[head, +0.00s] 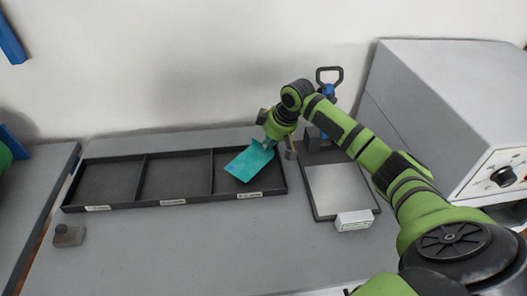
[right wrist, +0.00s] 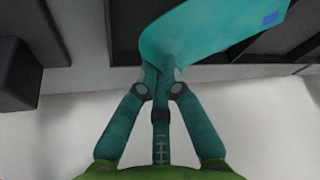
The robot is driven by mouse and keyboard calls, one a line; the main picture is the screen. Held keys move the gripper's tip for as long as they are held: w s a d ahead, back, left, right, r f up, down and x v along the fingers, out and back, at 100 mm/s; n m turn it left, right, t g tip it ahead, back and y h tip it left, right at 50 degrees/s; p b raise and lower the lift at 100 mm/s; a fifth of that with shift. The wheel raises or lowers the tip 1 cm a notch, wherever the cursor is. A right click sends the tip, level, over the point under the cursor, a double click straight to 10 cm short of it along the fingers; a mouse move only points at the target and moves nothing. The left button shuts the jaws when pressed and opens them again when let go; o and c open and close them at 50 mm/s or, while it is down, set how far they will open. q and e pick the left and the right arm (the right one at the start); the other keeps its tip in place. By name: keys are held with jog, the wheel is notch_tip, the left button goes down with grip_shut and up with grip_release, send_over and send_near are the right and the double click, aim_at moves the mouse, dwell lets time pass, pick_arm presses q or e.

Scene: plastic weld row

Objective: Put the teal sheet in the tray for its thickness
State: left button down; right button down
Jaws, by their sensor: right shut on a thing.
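The teal sheet (head: 249,161) is in the grip of my right gripper (head: 268,143), which is shut on one edge of it. The sheet is tilted over the right compartment of the black three-part tray (head: 111,206). I cannot tell whether its lower edge touches the compartment floor. In the right wrist view the teal sheet (right wrist: 205,30) stretches away from the closed fingertips (right wrist: 160,82), with a small blue mark near its far corner. Each compartment has a white label on the front rim, too small to read. My left gripper is not in view.
A flat grey plate device (head: 338,190) with a white display box (head: 354,221) stands right of the tray. A large grey machine with a dial (head: 503,176) is at the far right. The table front is clear.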

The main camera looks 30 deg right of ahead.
aim_at(265, 154)
jog(key=shift+w+a+f, duration=0.25)
jog(key=shift+w+f, duration=0.15)
jog(key=shift+w, duration=0.1)
notch_tip(265, 154, down, 3)
jog(key=shift+f+p, duration=0.15)
jog(key=shift+p, duration=0.25)
jog(key=shift+f, duration=0.35)
jog(key=shift+f, duration=0.1)
jog(key=c, duration=1.4)
grip_release()
jog(key=shift+s+d+r, duration=0.1)
jog(key=shift+r, duration=0.45)
jog(key=v, duration=1.1)
jog(key=shift+r+b, duration=0.15)
jog(key=shift+b, duration=0.2)
